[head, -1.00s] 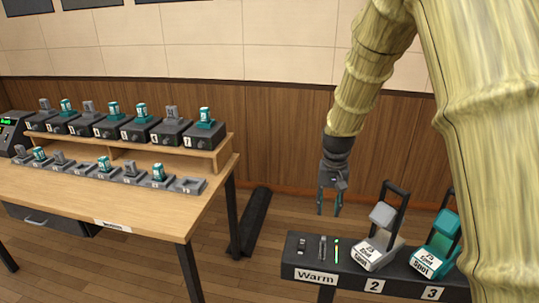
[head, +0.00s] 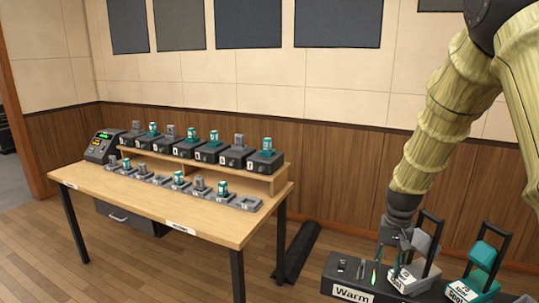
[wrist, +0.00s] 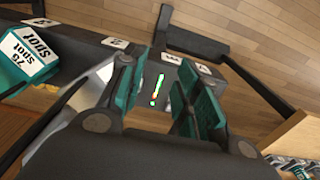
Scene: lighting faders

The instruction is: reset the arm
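My arm reaches down from the upper right in the head view. My gripper (head: 391,252) hangs over the black "Warm" panel (head: 351,293), beside its lit level strip (head: 375,275) and the grey-white fader 2 block (head: 415,272). In the wrist view my gripper (wrist: 157,78) has its two teal-padded fingers apart. The lit strip (wrist: 157,88) shows in the gap between them, and nothing is held. I cannot tell whether the fingers touch the panel.
A teal spot block (head: 483,270) stands on the panel to the right. A wooden table (head: 150,205) on the left bears rows of grey and teal fader units and a console (head: 103,146) with a green display. A dark roll (head: 297,252) lies on the floor by the wall.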

